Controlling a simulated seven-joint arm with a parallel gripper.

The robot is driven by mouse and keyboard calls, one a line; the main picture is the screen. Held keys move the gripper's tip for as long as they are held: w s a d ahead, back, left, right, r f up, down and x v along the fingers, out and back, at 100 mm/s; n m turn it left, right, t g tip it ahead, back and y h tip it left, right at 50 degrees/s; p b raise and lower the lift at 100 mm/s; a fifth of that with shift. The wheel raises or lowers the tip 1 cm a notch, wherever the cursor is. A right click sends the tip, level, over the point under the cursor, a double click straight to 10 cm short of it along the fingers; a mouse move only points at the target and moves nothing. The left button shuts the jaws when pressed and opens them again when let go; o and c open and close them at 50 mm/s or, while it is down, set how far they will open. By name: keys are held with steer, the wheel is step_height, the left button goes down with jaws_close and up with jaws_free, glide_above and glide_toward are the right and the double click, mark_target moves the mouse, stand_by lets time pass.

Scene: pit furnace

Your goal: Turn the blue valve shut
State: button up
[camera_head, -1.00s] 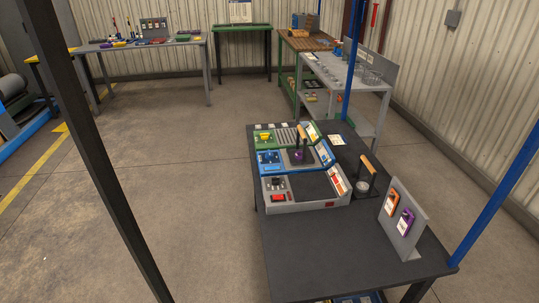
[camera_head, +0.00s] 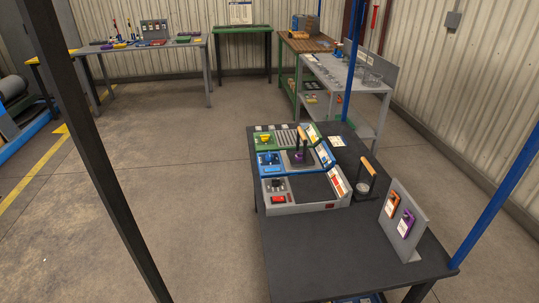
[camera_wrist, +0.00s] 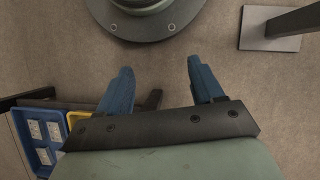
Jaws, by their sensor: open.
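The blue valve (camera_head: 268,157) looks like a small blue handle on the blue-edged panel of the console on the dark table in the head view. It is too small there to tell how far it is turned. My gripper (camera_wrist: 159,66) shows only in the wrist view, with its two blue fingers wide apart and nothing between them. It points down over bare floor, away from the valve, which is not in the wrist view.
A yellow handle (camera_head: 264,138) on a green panel lies behind the valve, and a red switch (camera_head: 278,199) sits in front. An upright lever (camera_head: 301,143) stands to its right. An upright board (camera_head: 407,238) holds orange and purple tags. The table's front (camera_head: 320,265) is clear.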

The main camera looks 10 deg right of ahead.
steer(key=w+a+r+m+t+y, duration=0.1)
steer(key=w+a+m+t, duration=0.1)
steer(key=w+a, duration=0.9)
steer(key=w+a+r+m+t+y, duration=0.1)
steer(key=w+a, duration=0.7)
steer(key=w, duration=0.6)
steer(key=w+a+r+m+t+y, duration=0.15)
steer(key=w+r, duration=0.25)
steer(key=w, duration=0.4)
steer(key=w+a+r+m, duration=0.1)
steer(key=w+a+r, duration=0.1)
steer(key=w+r, duration=0.45)
steer(key=w+a+r+m+y, duration=0.1)
steer(key=w+a+r, duration=0.15)
steer(key=w, duration=0.65)
step_height(320, 180, up, 36)
steer(key=m+h, duration=0.3)
steer(key=m, duration=0.2)
glide_above(270, 154)
steer(key=shift+n+t, duration=0.25)
step_height(270, 154, down, 14)
steer(key=shift+a+r, duration=0.1)
